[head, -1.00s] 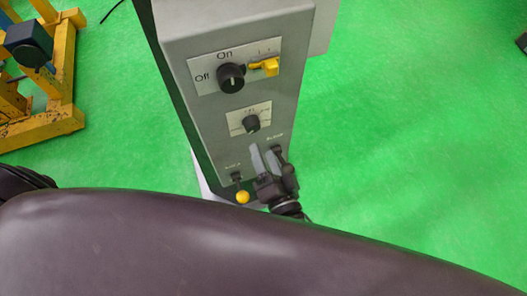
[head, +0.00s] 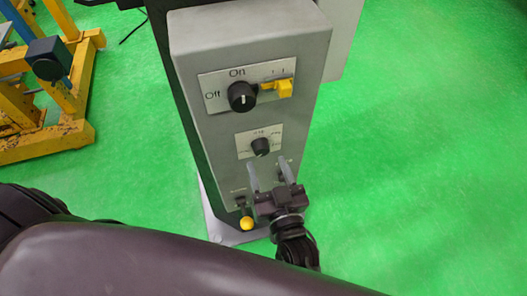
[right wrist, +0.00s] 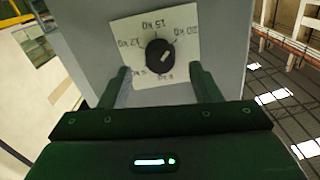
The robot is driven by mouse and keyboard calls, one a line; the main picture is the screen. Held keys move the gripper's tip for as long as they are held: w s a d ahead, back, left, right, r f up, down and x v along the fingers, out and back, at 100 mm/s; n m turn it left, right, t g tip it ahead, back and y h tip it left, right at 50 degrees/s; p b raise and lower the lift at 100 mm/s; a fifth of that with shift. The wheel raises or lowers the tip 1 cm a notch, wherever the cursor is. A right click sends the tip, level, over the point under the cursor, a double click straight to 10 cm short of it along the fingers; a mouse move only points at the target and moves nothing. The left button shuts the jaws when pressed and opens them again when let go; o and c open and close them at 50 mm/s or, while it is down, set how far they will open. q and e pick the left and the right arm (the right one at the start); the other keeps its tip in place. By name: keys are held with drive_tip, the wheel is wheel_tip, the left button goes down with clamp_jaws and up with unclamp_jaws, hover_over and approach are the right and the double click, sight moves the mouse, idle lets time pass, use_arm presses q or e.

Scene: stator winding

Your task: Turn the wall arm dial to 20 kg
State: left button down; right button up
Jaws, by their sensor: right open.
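The weight dial is a small black knob (head: 260,146) on a white label plate on the front of a grey cabinet. In the right wrist view the knob (right wrist: 160,56) sits on its plate (right wrist: 124,31) with kg markings, seen upside down. "15 KG" is at the top and "20 KG" at the right. A pale mark on the knob slants toward the upper right; its exact setting is hard to tell. My right gripper (head: 270,170) is open and empty just below the dial in the head view. Its fingers (right wrist: 159,74) lie either side of the knob, apart from it.
Above the dial are a larger black On/Off knob (head: 242,97) and a yellow switch (head: 285,88). A yellow-ball lever (head: 247,223) is just left of my right gripper. A yellow frame (head: 75,95) stands at left. Green floor (head: 430,130) is clear at right.

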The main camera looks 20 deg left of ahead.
sight(262, 153)
drive_tip(key=p+x, duration=0.1)
drive_tip(key=x, duration=0.3)
drive_tip(key=shift+w+a, duration=0.1)
drive_tip(key=shift+w, duration=0.1)
drive_tip(key=c, duration=1)
drive_tip(key=shift+m+p, duration=0.3)
drive_tip(key=shift+m, duration=1.3)
drive_tip(key=o, duration=1)
